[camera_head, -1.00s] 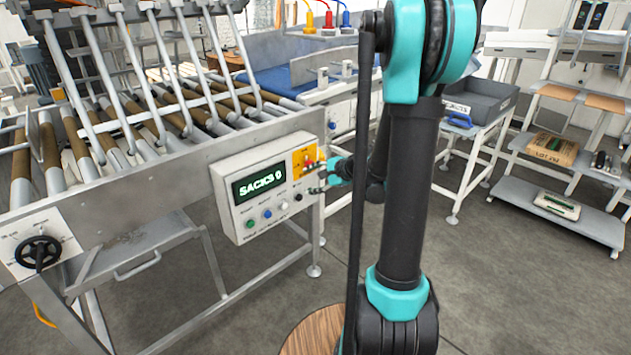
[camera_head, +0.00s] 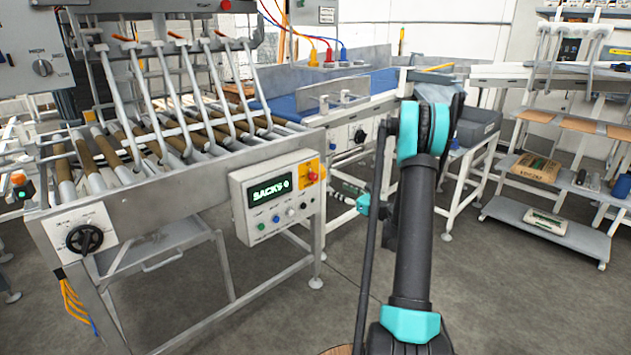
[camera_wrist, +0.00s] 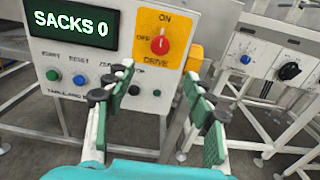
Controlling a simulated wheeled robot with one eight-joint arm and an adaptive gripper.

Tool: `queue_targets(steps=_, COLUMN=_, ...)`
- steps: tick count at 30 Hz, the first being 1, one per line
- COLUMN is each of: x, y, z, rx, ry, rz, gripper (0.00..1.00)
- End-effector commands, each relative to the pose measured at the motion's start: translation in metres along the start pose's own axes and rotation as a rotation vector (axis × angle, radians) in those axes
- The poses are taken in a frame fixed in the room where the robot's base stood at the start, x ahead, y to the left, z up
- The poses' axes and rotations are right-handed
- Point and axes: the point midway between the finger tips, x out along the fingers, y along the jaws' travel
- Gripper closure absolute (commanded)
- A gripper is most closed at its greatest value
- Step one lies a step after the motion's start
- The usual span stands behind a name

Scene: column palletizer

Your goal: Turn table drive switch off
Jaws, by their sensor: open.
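The drive switch (camera_wrist: 160,44) is a red knob on a yellow plate, with ON printed above it and OFF to its left. Its pale pointer mark appears to point up toward ON. In the head view the drive switch (camera_head: 312,176) sits at the right end of the white control box (camera_head: 244,213). My gripper (camera_wrist: 160,78) is open and empty in the wrist view, its green-padded fingers below and in front of the switch, apart from it. In the head view my arm mostly hides the gripper.
The box has a SACKS 0 display (camera_wrist: 70,32) and several small buttons below it. A roller table (camera_head: 150,200) stands behind the box. Another panel with a black knob (camera_wrist: 289,71) is at right.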

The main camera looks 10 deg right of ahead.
Motion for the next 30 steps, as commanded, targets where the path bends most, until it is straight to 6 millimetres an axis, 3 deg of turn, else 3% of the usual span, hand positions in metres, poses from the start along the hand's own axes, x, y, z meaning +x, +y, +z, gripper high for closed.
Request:
queue_targets(steps=18, x=0.121, y=0.001, z=0.000, rx=-0.003, ry=0.001, rz=0.003, gripper=0.46)
queue_targets(steps=24, x=0.146, y=0.001, z=0.000, rx=-0.003, ry=0.001, rz=0.002, gripper=0.46)
queue_targets(steps=30, x=0.154, y=0.000, z=0.000, rx=-0.003, ry=0.001, rz=0.000, gripper=0.46)
